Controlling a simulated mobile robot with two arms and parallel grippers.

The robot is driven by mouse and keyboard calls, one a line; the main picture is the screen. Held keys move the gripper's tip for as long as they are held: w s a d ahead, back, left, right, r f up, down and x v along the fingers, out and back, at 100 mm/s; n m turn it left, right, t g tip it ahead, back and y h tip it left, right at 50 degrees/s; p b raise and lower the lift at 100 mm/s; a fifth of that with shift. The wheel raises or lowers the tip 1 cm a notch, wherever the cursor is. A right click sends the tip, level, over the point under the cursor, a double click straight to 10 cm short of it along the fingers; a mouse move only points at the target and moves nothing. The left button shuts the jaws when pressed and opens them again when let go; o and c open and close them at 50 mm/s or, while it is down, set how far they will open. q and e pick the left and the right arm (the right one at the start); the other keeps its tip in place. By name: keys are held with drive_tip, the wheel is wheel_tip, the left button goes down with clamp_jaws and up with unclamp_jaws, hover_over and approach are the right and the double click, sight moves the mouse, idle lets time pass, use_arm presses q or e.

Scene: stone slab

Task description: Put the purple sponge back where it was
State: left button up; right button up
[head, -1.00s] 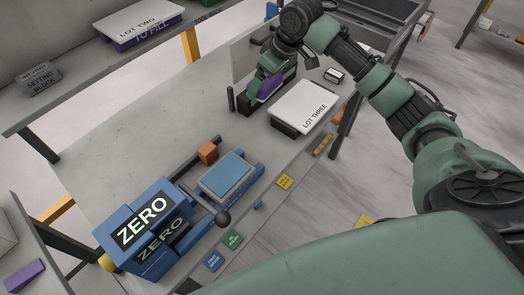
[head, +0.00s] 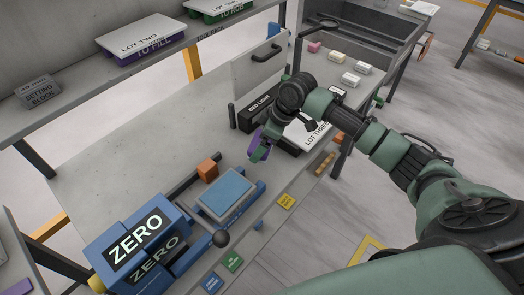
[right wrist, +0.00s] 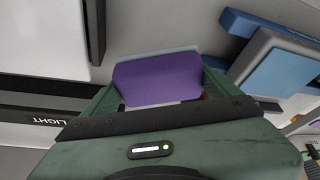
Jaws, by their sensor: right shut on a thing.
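The purple sponge (head: 254,143) is in my right gripper (head: 264,149), above the grey slab (head: 130,150) between the black box marked BED LIGHT and the blue fixture. In the right wrist view the sponge (right wrist: 158,80) sits between the two green fingers, which are shut on it. Its lower edge is hidden by the gripper body, and I cannot tell whether it touches the slab. My left gripper is not in view.
The LOT THREE board (head: 312,133) and BED LIGHT box (head: 257,107) stand beyond the gripper. Nearer are a blue-topped fixture (head: 227,193), an orange block (head: 207,171) and the blue ZERO box (head: 130,248). The slab's left part is clear.

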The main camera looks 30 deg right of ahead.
wheel_tip(320, 180, down, 4)
drive_tip(key=shift+f+p, duration=0.1)
drive_tip(key=shift+p, duration=0.2)
drive_tip(key=shift+f, duration=0.45)
drive_tip(key=shift+f, duration=0.15)
drive_tip(key=o, duration=0.9)
drive_tip(key=b+v, duration=0.1)
drive_tip(key=v, duration=1.1)
drive_tip(key=shift+r, duration=0.2)
